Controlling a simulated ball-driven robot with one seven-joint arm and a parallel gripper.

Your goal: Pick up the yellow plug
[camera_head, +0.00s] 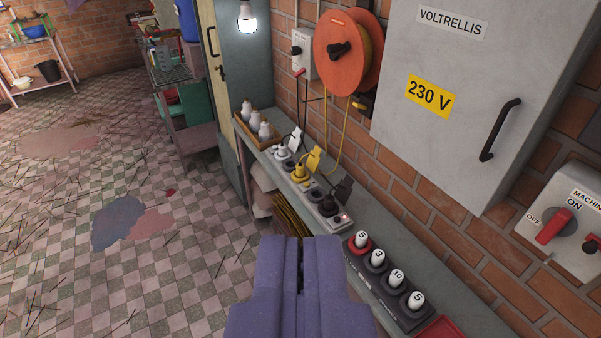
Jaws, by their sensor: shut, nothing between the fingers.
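The yellow plug (299,171) sits in a grey socket strip (313,191) on a narrow shelf along the brick wall. A yellow tag (313,159) stands beside it, and a yellow cord runs up toward an orange reel. My gripper (300,242) is at the bottom middle, shut and empty. It appears below the yellow plug in the picture, apart from it.
A fuse holder row (390,280) lies on the shelf to the right. A wooden tray (250,132) with white bulb-shaped pieces stands at the shelf's far end. The orange reel (348,52) and grey cabinet (470,90) hang above. The tiled floor (180,260) at left has scattered sticks.

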